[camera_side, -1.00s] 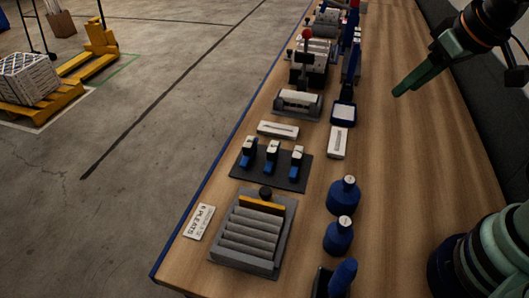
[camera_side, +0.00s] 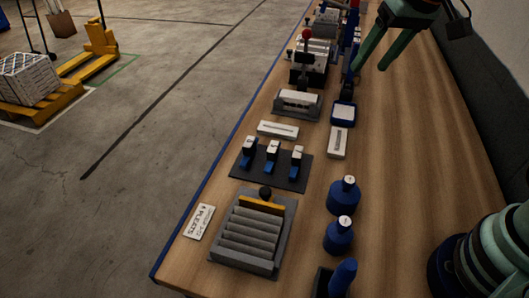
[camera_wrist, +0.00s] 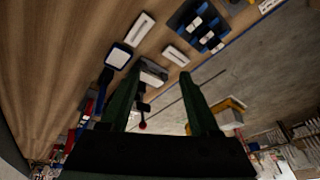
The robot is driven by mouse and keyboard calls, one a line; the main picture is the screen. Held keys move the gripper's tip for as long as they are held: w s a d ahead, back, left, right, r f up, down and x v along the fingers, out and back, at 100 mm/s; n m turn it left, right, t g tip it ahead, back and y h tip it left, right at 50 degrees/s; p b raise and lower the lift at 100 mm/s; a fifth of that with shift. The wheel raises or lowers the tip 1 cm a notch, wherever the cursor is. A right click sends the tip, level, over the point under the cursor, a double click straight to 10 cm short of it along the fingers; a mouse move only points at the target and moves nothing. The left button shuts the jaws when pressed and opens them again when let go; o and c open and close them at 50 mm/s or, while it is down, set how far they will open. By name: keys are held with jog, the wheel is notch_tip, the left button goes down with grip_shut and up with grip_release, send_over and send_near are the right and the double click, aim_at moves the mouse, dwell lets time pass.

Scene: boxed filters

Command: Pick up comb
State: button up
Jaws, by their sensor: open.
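A yellow bar with a dark round knob (camera_side: 262,204) lies across the far end of a grey ridged tray (camera_side: 247,254) in the side view; it looks like the comb, but its teeth are not visible. My gripper (camera_side: 371,67) is high at the top right, well away from the bar, over the far part of the bench. Its green fingers are apart and nothing is between them; they also show in the wrist view (camera_wrist: 160,73).
A dark mat with several blue clip-like stands (camera_side: 264,176) lies beyond the tray. Two blue bottles (camera_side: 341,194) stand to its right. White slotted plates (camera_side: 338,142), a blue-framed pad (camera_side: 344,113) and a red-knobbed lever press (camera_side: 307,67) lie further back.

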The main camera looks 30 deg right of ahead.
jog(key=w+a+f+m+g, duration=0.2)
jog(key=w+a+f+m, duration=0.1)
jog(key=w+a, duration=0.55)
jog(key=m+g, duration=0.2)
jog(key=m, duration=0.2)
send_near(250, 150)
jog(key=shift+w+d, duration=0.15)
jog(key=shift+w, duration=0.4)
jog(key=shift+w+d, duration=0.2)
jog(key=shift+w, duration=0.4)
notch_tip(250, 150, down, 12)
jog(key=shift+w+f, duration=0.1)
jog(key=shift+f, duration=0.15)
jog(key=shift+c, duration=0.3)
grip_shut()
